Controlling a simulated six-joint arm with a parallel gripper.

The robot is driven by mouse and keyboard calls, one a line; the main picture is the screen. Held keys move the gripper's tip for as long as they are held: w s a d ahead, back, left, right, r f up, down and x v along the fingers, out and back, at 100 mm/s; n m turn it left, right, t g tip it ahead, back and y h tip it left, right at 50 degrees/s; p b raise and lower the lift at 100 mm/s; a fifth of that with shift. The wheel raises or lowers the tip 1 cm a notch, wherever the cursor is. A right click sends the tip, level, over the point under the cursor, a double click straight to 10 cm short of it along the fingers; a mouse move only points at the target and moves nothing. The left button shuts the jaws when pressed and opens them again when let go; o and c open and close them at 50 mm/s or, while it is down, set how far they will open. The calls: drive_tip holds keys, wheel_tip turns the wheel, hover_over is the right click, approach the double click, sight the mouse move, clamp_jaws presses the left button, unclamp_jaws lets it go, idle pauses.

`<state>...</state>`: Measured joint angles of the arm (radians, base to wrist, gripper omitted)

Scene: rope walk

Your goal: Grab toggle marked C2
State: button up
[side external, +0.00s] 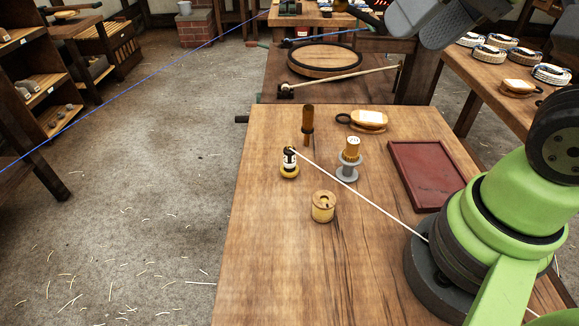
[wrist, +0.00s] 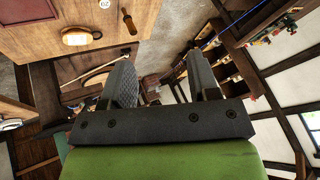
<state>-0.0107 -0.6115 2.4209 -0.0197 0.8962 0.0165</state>
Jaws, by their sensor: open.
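I cannot read a C2 mark on anything.
A round wooden pot (side external: 323,207), a pulley block (side external: 368,120) and a red tray (side external: 426,174) are on the bench (side external: 265,270). A white cord (side external: 375,207) crosses it diagonally from the black and white piece. The bench's front left is clear.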

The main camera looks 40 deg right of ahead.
drive_tip(key=w+f+g, duration=0.2)
drive_tip(key=w, duration=0.6)
drive_tip(key=g+h, duration=0.2)
drive_tip(key=g, duration=0.2)
hover_over(289, 149)
wheel_tip(289, 149, down, 14)
drive_tip(key=f, duration=0.1)
drive_tip(key=shift+n+g, duration=0.3)
wheel_tip(289, 149, down, 7)
drive_tip(key=shift+w+a+r, duration=0.1)
drive_tip(key=shift+r, duration=0.05)
wheel_tip(289, 149, down, 6)
drive_tip(key=shift+r, duration=0.1)
drive_tip(key=c, duration=1)
